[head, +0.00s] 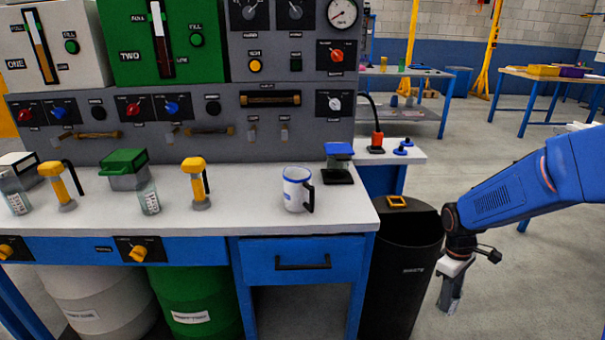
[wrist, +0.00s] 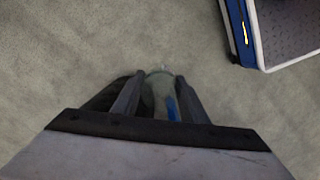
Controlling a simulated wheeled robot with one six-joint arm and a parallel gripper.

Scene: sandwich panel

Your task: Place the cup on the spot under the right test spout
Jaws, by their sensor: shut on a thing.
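My gripper (head: 452,290) hangs low at the right, above the floor and right of the black bin. It is shut on a clear cup with a blue mark (wrist: 168,105), seen between the fingers in the wrist view. In the head view the held cup is small and partly covered by the fingers. Two more clear containers with markings stand on the white counter, one at the far left (head: 16,198) and one by the green box (head: 149,200). Brass-coloured fittings (head: 209,131) are on the grey panel; I cannot tell which is the right test spout or where its spot is.
A white mug (head: 294,190) with a dark handle stands near the counter's right end (head: 345,207). Yellow-topped fittings (head: 194,180) and a green box (head: 123,168) stand on the counter. The black bin (head: 402,270) is between the counter and my gripper.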

